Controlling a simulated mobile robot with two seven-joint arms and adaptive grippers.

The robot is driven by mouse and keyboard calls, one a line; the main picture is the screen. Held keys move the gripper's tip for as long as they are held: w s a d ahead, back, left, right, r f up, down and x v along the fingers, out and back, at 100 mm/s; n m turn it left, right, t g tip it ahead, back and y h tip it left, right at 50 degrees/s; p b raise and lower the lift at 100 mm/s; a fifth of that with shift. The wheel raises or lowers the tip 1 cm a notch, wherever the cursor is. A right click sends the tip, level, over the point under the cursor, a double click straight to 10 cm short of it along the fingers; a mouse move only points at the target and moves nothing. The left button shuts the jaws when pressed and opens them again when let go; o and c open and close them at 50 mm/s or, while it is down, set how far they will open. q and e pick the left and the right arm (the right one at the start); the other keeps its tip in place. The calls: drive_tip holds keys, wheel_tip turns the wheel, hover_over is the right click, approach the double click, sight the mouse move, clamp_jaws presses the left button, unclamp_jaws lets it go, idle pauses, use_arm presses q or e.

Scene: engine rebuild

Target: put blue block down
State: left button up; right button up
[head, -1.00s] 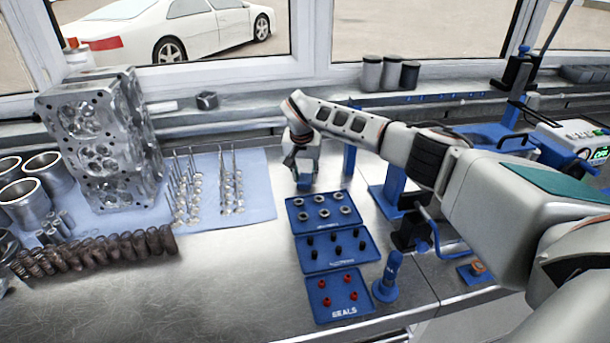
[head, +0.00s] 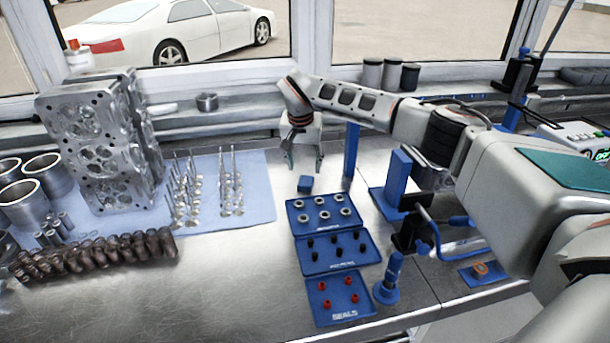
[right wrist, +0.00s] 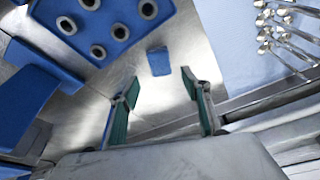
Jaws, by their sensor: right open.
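The small blue block (head: 305,184) rests on the metal bench top, just behind the rear blue parts tray (head: 290,214). My right gripper (head: 304,168) is open and empty above and behind the block, fingers pointing down. In the right wrist view the block (right wrist: 159,61) lies beyond the open fingertips (right wrist: 159,84), apart from both of them. My left gripper is not in view.
Blue trays with rings, black parts and red seals (head: 338,298) run toward the front. Valves stand on a light blue mat (head: 262,200) to the left. A blue post (head: 351,150) and a blue fixture (head: 396,178) stand to the right.

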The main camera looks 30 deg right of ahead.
drive_tip(key=v, duration=0.5)
drive_tip(key=shift+s+r, duration=0.1)
drive_tip(key=shift+r, duration=0.2)
